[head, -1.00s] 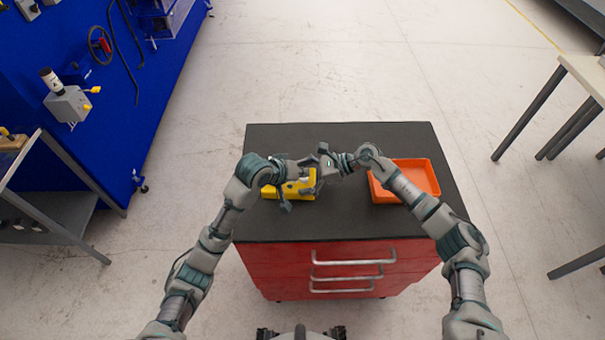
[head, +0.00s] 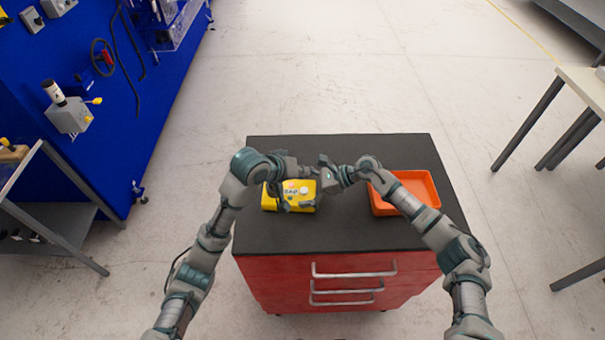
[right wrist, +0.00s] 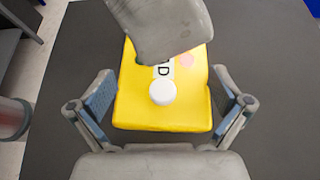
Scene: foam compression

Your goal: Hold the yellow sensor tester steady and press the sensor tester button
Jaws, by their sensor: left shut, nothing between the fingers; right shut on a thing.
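The yellow sensor tester (head: 270,203) lies on the dark top of the red cabinet. In the right wrist view the tester (right wrist: 140,110) shows its top face with a round white button (right wrist: 162,92) and a pink spot. My right gripper (head: 303,190) comes from the right and is shut on the tester, one finger on each side in the right wrist view (right wrist: 163,88). My left gripper (head: 292,166) comes from the left and is shut and empty. In the right wrist view the left gripper (right wrist: 165,40) hangs over the tester's far part and hides some of it, apart from the button in the picture.
An orange tray (head: 422,183) stands on the cabinet's right side, partly behind my right arm. The dark cabinet top (head: 330,233) is clear in front. A blue panel (head: 150,110) stands at the left.

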